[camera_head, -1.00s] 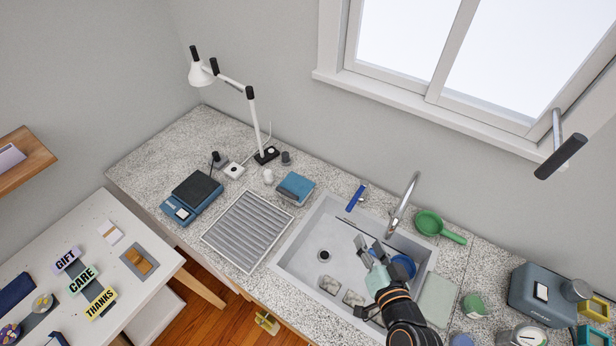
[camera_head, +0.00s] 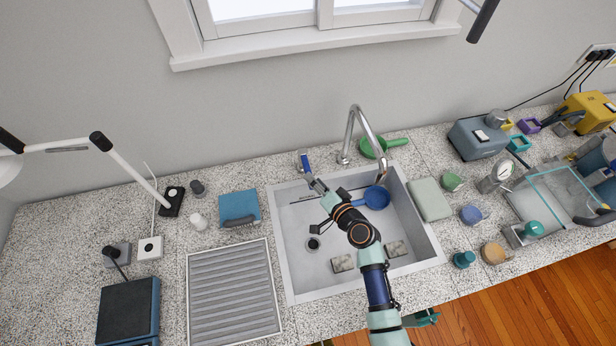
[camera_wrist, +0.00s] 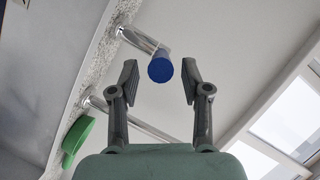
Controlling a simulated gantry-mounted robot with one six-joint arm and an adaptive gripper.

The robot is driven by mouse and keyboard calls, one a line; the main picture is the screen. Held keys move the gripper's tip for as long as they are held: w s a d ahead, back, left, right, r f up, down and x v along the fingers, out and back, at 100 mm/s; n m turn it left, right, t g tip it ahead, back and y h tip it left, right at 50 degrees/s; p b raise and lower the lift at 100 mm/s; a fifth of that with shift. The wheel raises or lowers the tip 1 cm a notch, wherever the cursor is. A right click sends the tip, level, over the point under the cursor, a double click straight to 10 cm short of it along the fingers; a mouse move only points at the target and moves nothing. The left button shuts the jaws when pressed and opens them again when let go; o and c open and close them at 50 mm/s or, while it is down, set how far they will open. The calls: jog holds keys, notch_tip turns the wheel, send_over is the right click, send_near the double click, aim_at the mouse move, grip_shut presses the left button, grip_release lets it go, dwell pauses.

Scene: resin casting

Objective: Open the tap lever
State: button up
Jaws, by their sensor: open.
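The tap lever (camera_head: 305,163) is a short blue-ended handle on a chrome stem behind the sink's back rim. In the wrist view the blue end of the lever (camera_wrist: 160,69) faces the camera, and its chrome stem runs up and left behind it. My gripper (camera_head: 315,185) is above the back of the sink, just in front of the lever. In the wrist view my gripper (camera_wrist: 159,80) is open and empty. Its two fingers stand on either side of the blue end, with a gap on each side. The chrome spout (camera_head: 351,130) arches up to the lever's right.
The sink (camera_head: 288,255) lies below my arm, with a blue scoop (camera_head: 377,197) and small grey blocks in it. A blue box (camera_head: 238,206) stands left of the sink. The wall is close behind the lever.

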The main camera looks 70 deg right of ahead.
aim_at(307, 169)
jog(key=shift+x, duration=1.4)
jog(key=shift+a, duration=0.1)
grip_shut()
